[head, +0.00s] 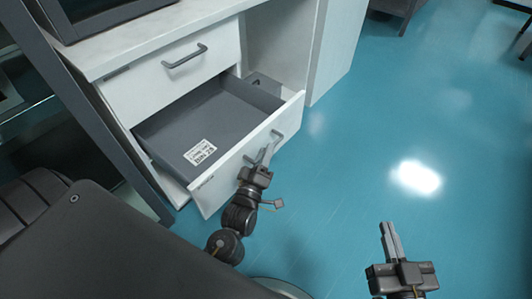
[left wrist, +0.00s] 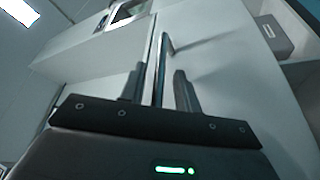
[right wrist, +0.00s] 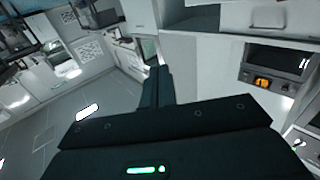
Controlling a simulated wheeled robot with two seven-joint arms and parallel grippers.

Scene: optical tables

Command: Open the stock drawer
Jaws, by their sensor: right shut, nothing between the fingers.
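The stock drawer (head: 240,165) is the lower, white-fronted drawer with a grey inside. It stands pulled well out of the cabinet, and it looks empty apart from a printed label (head: 200,153) inside. Its bar handle (head: 265,150) is on the front panel. My left gripper (head: 262,160) is at this handle. In the left wrist view the handle bar (left wrist: 164,45) runs between the two spread fingers, with a gap showing on one side. My right gripper (head: 390,240) is shut and empty, over the floor, away from the drawer.
A closed upper drawer (head: 170,75) with its own handle is above the open one. The white worktop (head: 130,45) is over it. An open bay with a small grey box (head: 262,82) is behind the drawer's right side. The blue floor (head: 400,120) to the right is clear.

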